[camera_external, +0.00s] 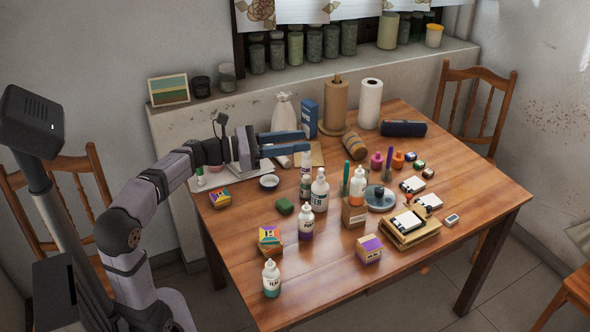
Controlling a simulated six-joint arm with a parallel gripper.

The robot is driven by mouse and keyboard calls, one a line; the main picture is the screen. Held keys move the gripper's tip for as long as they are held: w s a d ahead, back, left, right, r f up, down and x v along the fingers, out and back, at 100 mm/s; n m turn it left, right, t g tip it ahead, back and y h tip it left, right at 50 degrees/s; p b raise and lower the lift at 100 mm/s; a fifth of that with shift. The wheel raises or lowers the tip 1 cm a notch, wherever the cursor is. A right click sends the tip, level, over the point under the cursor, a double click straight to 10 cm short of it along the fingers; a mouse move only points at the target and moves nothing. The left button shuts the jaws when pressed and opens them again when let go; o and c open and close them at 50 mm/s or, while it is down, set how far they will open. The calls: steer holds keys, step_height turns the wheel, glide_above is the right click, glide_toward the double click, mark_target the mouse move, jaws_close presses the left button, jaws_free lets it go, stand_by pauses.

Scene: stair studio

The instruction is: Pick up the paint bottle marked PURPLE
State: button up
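Several white paint bottles with nozzle tops stand on the wooden table (455,200). One with a purple band (306,223) stands upright near the table's middle; its lettering is too small to read. My gripper (307,141), with blue fingers, is over the table's back left, behind and above the bottles. Its fingers are apart, with nothing visible between them.
Small boxes (369,249) and (269,237) flank the purple-banded bottle at the front. Paper rolls (370,105) stand at the back.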

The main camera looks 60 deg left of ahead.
mark_target(306, 219)
step_height(306, 219, down, 22)
steer(key=x, duration=0.7)
stand_by(0.4)
steer(key=shift+w+f, duration=0.1)
steer(key=shift+w, duration=0.05)
steer(key=shift+c, duration=0.6)
jaws_close()
